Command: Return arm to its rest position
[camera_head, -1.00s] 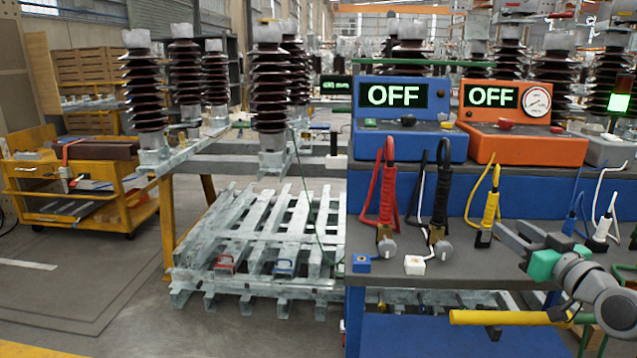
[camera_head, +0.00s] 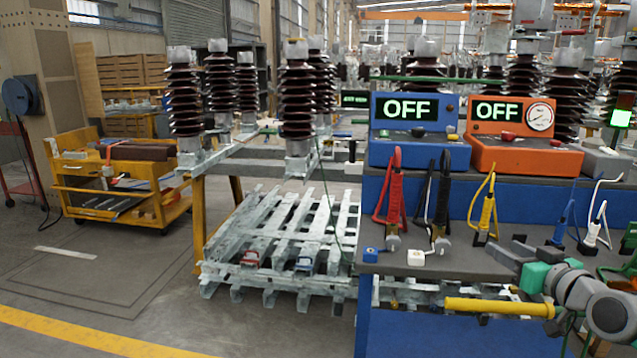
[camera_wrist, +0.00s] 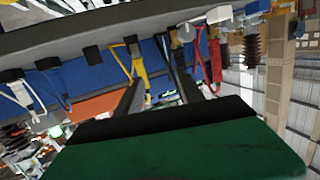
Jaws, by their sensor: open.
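My gripper (camera_head: 513,254) is at the lower right of the head view, in front of the grey-topped blue bench (camera_head: 455,262). Its dark fingers point left and stand apart with nothing between them. My green-jointed wrist and grey arm lie behind the fingers, at the right edge. In the wrist view the two dark fingers (camera_wrist: 152,90) show apart and empty, with the bench's leads upside down beyond them.
Red (camera_head: 392,195), black (camera_head: 441,200) and yellow (camera_head: 485,210) clamps stand on the bench. Behind them are a blue OFF box (camera_head: 415,150) and an orange OFF box (camera_head: 525,158). A yellow bar (camera_head: 498,307) lies below my gripper. Open floor (camera_head: 110,270) is at left.

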